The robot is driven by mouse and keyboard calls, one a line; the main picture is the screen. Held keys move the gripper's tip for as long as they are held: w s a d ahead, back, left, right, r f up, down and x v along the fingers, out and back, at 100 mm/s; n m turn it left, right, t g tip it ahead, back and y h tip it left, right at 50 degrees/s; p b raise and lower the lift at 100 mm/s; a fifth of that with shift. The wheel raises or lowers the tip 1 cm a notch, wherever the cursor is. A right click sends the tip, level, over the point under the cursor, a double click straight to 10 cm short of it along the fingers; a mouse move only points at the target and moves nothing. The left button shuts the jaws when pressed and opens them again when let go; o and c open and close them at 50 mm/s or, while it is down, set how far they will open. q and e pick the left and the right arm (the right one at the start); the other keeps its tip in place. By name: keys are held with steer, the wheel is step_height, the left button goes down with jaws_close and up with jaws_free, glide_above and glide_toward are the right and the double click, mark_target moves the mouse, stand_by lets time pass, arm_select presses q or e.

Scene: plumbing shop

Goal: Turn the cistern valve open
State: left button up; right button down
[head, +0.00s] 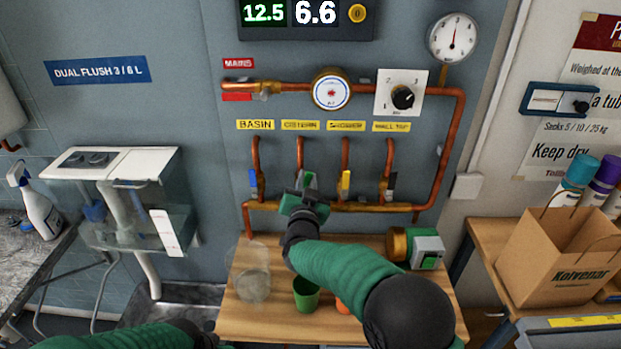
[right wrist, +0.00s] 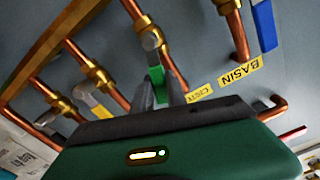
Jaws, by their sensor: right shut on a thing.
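The cistern valve is on the second pipe from the left, under the yellow CISTERN label (head: 300,125). Its green lever (head: 308,180) shows just above my right gripper (head: 304,189). My right gripper is shut on this lever. The right wrist view shows the green lever (right wrist: 156,79) between the dark fingers (right wrist: 160,90), in front of the copper pipe. The fingers hide part of the lever, so its exact angle is hard to tell. My left arm shows only as a green sleeve at the bottom left; its gripper is out of view.
Beside the cistern valve are the basin valve's blue lever (head: 252,179) and the shower valve's yellow lever (head: 346,181). Below, a wooden bench (head: 240,318) carries a clear jar (head: 252,284), a green cup (head: 306,295) and a brass-and-grey device (head: 427,249). A pressure gauge (head: 453,38) hangs top right.

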steer(key=shift+s+a+f+n+p, duration=0.15)
steer(key=shift+a+n+p, duration=0.4)
steer(key=shift+n, duration=0.35)
steer(key=shift+a+n+p, duration=0.2)
steer(key=shift+n+p, duration=0.1)
steer(key=shift+n, duration=0.1)
steer(key=shift+f, duration=0.1)
steer(key=c, duration=1.5)
jaws_free()
steer(key=shift+o, duration=0.8)
steer(key=shift+r, duration=0.2)
